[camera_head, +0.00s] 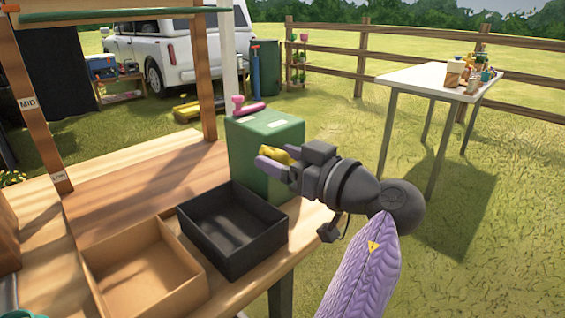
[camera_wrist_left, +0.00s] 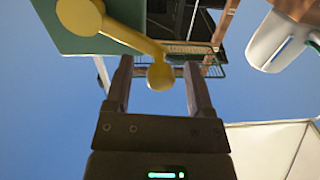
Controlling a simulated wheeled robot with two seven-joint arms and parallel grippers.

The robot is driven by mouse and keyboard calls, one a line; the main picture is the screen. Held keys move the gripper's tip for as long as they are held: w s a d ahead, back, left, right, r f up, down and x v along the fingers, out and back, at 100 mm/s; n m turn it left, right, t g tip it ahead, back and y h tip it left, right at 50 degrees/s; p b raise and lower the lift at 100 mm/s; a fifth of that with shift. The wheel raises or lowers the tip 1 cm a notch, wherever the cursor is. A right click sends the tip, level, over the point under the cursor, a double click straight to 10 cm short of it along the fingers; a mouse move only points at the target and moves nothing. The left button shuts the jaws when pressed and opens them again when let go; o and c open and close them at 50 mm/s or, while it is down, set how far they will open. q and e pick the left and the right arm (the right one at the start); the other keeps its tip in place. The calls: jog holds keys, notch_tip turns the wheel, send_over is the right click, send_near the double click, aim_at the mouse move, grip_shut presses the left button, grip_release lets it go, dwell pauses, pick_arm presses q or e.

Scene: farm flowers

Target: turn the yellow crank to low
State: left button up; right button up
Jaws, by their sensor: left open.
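The yellow crank (camera_head: 276,154) is on the side of a green box (camera_head: 246,146) at the table's right end. In the left wrist view the crank's arm (camera_wrist_left: 125,35) runs from a round hub at upper left down to a round knob (camera_wrist_left: 160,77). My left gripper (camera_head: 272,158) is open, with its fingers on either side of the knob; it also shows in the left wrist view (camera_wrist_left: 159,72). I cannot tell whether a finger touches it. A wooden post bears a MID label (camera_head: 27,103) and a lower label (camera_head: 60,177). My right gripper is out of view.
A black tray (camera_head: 185,232) and a cardboard box (camera_head: 97,282) stand on the wooden table (camera_head: 130,190), left of my gripper. A pink lever (camera_head: 248,109) is atop the green box. A white table (camera_head: 420,80) stands at the right on open grass.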

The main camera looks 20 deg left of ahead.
pick_arm(q)
grip_shut()
dwell(0.3)
dwell(1.2)
